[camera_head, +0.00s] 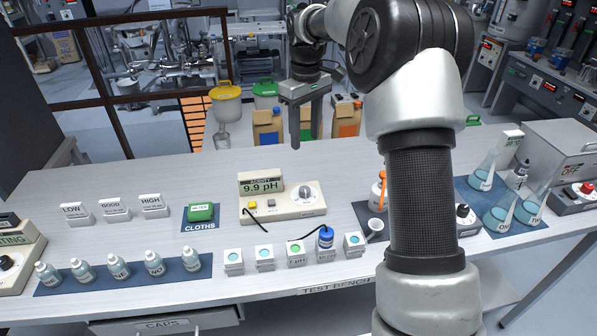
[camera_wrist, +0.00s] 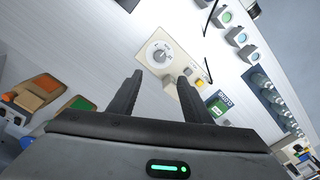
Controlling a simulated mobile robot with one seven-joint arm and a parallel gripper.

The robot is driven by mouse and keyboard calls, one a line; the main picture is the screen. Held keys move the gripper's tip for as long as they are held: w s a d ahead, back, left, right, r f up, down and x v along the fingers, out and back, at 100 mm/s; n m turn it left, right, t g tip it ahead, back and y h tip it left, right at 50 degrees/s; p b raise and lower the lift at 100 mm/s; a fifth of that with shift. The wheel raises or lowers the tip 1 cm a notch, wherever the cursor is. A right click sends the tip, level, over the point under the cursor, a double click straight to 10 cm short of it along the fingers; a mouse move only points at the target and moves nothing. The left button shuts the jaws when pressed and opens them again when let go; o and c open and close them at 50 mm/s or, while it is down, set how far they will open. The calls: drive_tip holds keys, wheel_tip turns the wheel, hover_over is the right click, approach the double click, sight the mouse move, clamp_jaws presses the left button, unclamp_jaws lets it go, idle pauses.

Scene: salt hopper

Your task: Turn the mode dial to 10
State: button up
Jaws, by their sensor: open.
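A cream acidity meter (camera_head: 285,208) stands mid-bench, its display (camera_head: 261,187) reading 9.9 pH. A round pale dial (camera_head: 305,192) sits on its right side; its markings are too small to read. The dial (camera_wrist: 159,54) also shows in the wrist view, ahead of the fingertips. My gripper (camera_head: 305,138) is open and empty, above and behind the meter, clear of the dial. In the wrist view my gripper (camera_wrist: 160,78) has its two fingers apart with nothing between them. I cannot tell whether this dial is labelled as the mode dial.
Black-knobbed units stand at right (camera_head: 464,215) and far left (camera_head: 12,262). Flasks (camera_head: 500,212) stand at right. Bench behind the meter is clear.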

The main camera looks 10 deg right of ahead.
sight(305, 189)
wheel_tip(305, 189, down, 18)
drive_tip(key=shift+r, duration=0.2)
drive_tip(key=shift+c, duration=0.3)
drive_tip(key=c, duration=1)
